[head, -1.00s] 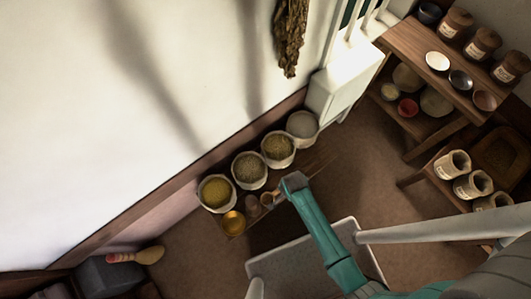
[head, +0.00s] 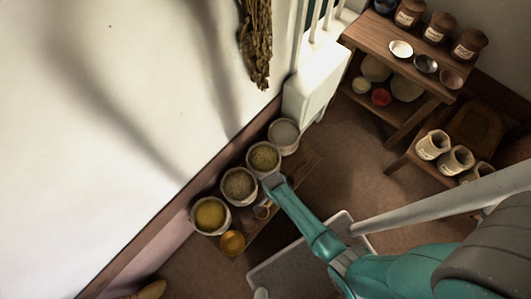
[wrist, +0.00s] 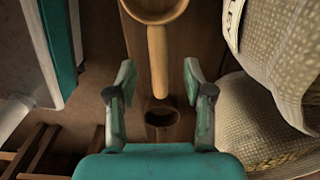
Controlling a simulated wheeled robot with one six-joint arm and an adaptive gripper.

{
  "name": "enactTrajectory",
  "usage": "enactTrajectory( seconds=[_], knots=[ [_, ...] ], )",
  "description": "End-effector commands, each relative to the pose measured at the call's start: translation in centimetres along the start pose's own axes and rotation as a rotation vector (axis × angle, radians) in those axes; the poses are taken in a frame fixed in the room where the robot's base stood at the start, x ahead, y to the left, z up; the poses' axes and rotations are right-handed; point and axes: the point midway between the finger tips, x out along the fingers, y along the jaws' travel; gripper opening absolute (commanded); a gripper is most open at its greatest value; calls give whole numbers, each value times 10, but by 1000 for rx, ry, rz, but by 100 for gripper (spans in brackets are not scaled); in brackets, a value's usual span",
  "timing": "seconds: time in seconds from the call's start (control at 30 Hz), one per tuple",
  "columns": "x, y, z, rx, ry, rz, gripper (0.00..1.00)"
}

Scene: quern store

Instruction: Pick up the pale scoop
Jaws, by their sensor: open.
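A pale tan wooden scoop (wrist: 158,60) shows in the wrist view, its round bowl at the top edge and its straight handle pointing down toward my gripper. My gripper (wrist: 160,80) is open and empty, one finger on each side of the handle. Neither finger appears to touch it. In the head view my gripper end (head: 272,182) is over the low wooden board beside the sacks. The scoop is hard to make out there, near my arm.
A dark round cup (wrist: 162,112) stands below the handle end. Woven sacks (wrist: 265,125) crowd the right side. In the head view a sack of yellow grain (head: 210,215) and an orange bowl (head: 232,242) stand close by. A shelf (head: 385,50) is at upper right.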

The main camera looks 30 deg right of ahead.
Motion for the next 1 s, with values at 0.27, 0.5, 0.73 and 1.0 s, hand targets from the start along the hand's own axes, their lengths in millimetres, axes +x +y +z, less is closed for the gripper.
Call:
enactTrajectory(
  seconds=[0.27, 0.5, 0.73, 1.0],
  knots=[
    [32, 1, -4, -1, -1, 2, 52],
    [43, 1, -3, -1, 0, 0, 52],
    [43, 1, -3, -1, 0, 0, 47],
    [43, 1, -3, 0, 0, 0, 0]
  ],
)
